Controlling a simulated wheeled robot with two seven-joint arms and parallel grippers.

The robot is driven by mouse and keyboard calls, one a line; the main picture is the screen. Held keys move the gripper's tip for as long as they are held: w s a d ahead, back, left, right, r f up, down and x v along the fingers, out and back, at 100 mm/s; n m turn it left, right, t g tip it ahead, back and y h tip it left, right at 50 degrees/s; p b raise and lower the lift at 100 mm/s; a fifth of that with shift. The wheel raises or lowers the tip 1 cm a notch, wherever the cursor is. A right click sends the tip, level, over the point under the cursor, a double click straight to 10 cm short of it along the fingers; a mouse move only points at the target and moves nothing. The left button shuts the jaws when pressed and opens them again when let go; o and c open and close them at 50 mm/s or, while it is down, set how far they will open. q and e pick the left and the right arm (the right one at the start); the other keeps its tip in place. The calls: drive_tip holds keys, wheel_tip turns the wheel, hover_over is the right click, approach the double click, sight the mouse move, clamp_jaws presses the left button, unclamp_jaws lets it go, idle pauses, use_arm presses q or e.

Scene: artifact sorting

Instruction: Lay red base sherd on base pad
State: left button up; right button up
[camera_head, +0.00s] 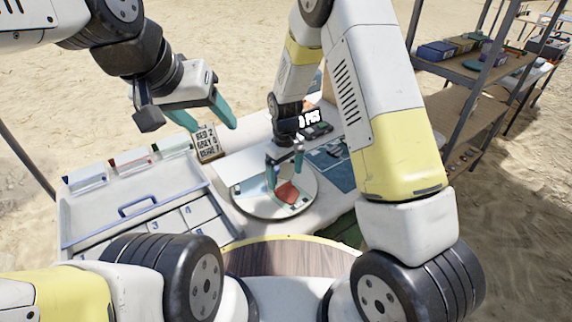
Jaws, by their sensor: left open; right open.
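A red sherd (289,193) lies on a round light plate (252,205) in the middle of the table. My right gripper (284,181) is pointing down just over the sherd, its teal fingers open. I cannot tell whether the fingers touch the sherd. My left gripper (216,128) is open and empty, raised above the back left of the table near a small written sign. A blue-green mat (338,172) lies to the right of the plate, partly hidden by my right arm. I cannot tell which surface is the base pad.
The written sign (208,142) stands behind the plate. A white tray (130,200) with a blue handle and numbered compartments is at the left. A dark device with a lit display (309,120) stands behind the plate. Shelves (470,68) with boxes are at the right.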

wheel_tip(320, 180, up, 7)
wheel_tip(320, 180, up, 17)
drive_tip(key=m+t+y, duration=0.2)
drive_tip(key=m, duration=0.2)
hover_over(285, 190)
drive_tip(key=s+d, duration=0.6)
drive_tip(key=d, duration=0.2)
drive_tip(key=s+d+r+m+t, duration=0.2)
drive_tip(key=s+d+r, duration=0.1)
drive_tip(key=s, duration=0.4)
drive_tip(key=s+d+r+m+t, duration=0.1)
drive_tip(key=s+d+r, duration=0.3)
drive_tip(key=s, duration=0.4)
drive_tip(key=shift+s+d+r+m+t, duration=0.25)
drive_tip(key=shift+r+m+t, duration=0.15)
drive_tip(key=shift+r+t, duration=0.3)
drive_tip(key=shift+r, duration=0.1)
